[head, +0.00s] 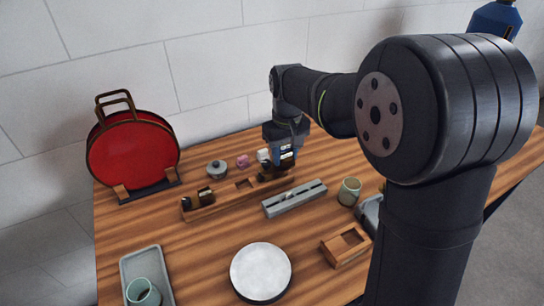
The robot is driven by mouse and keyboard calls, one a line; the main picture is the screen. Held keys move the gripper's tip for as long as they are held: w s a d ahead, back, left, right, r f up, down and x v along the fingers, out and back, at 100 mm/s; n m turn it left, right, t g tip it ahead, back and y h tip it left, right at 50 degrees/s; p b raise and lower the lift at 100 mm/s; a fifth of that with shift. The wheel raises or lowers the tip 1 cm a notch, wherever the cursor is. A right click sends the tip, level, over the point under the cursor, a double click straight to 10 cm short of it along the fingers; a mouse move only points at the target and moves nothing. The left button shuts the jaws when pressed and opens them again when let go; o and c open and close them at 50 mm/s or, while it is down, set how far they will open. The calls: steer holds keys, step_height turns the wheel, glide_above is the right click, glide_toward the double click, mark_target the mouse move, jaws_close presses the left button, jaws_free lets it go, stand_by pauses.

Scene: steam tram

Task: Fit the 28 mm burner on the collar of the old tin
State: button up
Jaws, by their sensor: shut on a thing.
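My gripper (284,163) points down over the right end of a long wooden rack (222,203) at the back of the table. It is shut on a small dark piece, mostly hidden by the fingers. I cannot tell whether this piece is the 28 mm burner, or whether it still touches the rack. Small dark pieces (205,196) stand at the rack's left end, and another is beside the gripper. A round grey lidded pot (217,169) stands behind the rack. I cannot tell which thing is the old tin; no collar is clearly visible.
A grey slotted block (294,200) lies in front of the rack, with a green cup (349,191) to its right. A wooden box (345,246), a round white-topped disc (261,271) and a grey tray (143,266) are nearer. A red round panel (133,153) stands back left. The left-centre table is clear.

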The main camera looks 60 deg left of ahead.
steer(key=w+d+f+m, duration=0.1)
steer(key=w+d+f, duration=0.2)
steer(key=w+d, duration=1.95)
steer(key=shift+s+d+f, duration=0.1)
steer(key=shift+f, duration=0.85)
steer(key=shift+s+d+f, duration=0.1)
steer(key=shift+f, duration=0.85)
steer(key=shift+f, duration=1.1)
steer(key=o, duration=1.1)
steer(key=shift+r, duration=0.1)
